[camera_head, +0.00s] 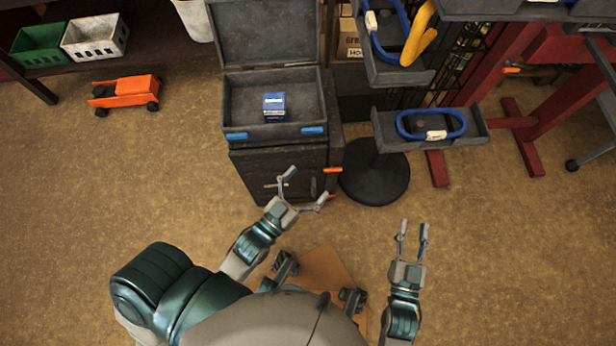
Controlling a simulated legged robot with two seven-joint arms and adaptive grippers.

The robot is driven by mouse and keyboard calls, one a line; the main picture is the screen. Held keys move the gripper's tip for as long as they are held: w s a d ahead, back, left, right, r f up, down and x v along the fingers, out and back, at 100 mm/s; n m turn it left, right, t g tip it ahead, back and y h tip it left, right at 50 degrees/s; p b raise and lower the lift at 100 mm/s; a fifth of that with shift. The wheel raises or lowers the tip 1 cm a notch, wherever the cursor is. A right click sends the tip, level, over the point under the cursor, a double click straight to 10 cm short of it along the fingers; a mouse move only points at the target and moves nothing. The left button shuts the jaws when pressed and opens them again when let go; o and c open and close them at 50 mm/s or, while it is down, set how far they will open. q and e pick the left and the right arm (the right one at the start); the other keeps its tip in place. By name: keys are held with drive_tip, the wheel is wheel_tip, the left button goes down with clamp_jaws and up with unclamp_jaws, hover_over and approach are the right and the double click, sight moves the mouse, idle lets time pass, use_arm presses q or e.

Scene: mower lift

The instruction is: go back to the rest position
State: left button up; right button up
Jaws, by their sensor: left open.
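My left gripper (306,187) is open and empty, with its two fingers spread wide. It is in front of the dark cabinet, over its lower front in the picture; I cannot tell whether it touches it. My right gripper (413,230) is further right and lower, over the bare floor. Its fingers are parallel and apart, with nothing between them. Both arms reach forward from my body at the bottom of the view.
A dark cabinet (270,163) carries an open case (236,103) with a blue box (273,104) inside. Right of it, a tray (474,123) holding a blue loop stands above a round black base (374,179). An orange wheeled machine (126,90) is on the left floor.

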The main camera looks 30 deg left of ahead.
idle(0.3)
